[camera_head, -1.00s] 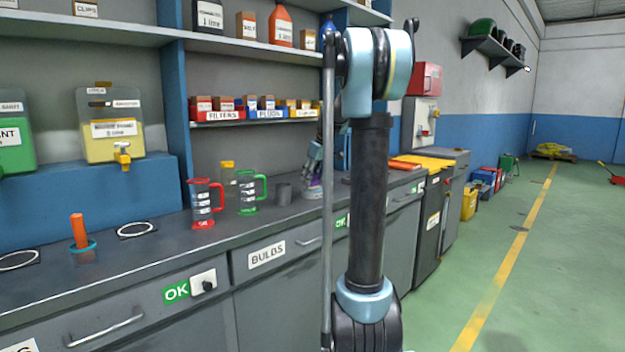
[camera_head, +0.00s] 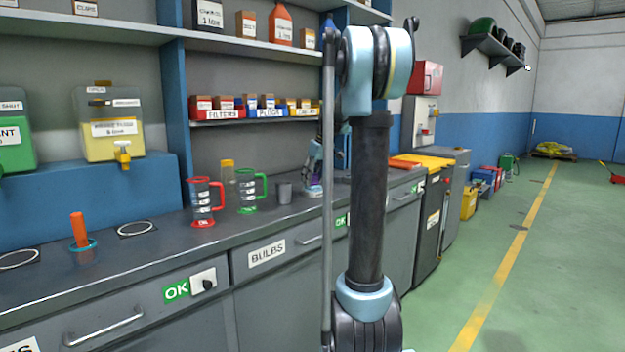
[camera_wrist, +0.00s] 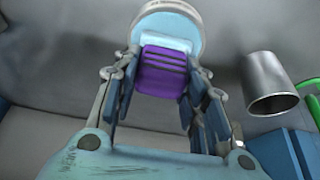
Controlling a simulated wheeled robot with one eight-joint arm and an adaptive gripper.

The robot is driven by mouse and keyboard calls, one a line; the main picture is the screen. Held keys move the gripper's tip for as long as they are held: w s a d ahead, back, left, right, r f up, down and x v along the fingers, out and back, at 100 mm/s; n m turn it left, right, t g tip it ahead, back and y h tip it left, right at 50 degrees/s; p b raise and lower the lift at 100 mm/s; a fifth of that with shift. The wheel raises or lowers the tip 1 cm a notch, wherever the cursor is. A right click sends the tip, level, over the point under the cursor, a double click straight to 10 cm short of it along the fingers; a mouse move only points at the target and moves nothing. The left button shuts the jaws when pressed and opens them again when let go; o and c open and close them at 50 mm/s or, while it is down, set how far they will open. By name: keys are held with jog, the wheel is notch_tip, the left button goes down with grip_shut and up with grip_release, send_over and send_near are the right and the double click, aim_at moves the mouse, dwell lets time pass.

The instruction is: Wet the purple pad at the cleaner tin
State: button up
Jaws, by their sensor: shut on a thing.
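My gripper (camera_wrist: 164,100) is shut on the purple pad (camera_wrist: 163,72), which sits between its blue-grey fingers in the wrist view. A round, pale blue thing with a grey rim (camera_wrist: 168,24), seemingly the cleaner tin, lies just beyond the pad. The pad overlaps its near side in the picture; I cannot tell whether they touch. In the head view my gripper (camera_head: 315,172) is low over the bench, small and partly hidden behind my arm. No label on the tin is readable.
A grey metal cup (camera_wrist: 272,85) stands close to the right of my gripper in the wrist view. In the head view, a green-handled jug (camera_head: 248,192) and a red jug (camera_head: 204,203) stand left of the cup on the bench (camera_head: 165,250). Shelves with bins (camera_head: 255,112) are above.

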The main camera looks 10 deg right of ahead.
jog(key=shift+r, duration=0.1)
jog(key=shift+r, duration=3.35)
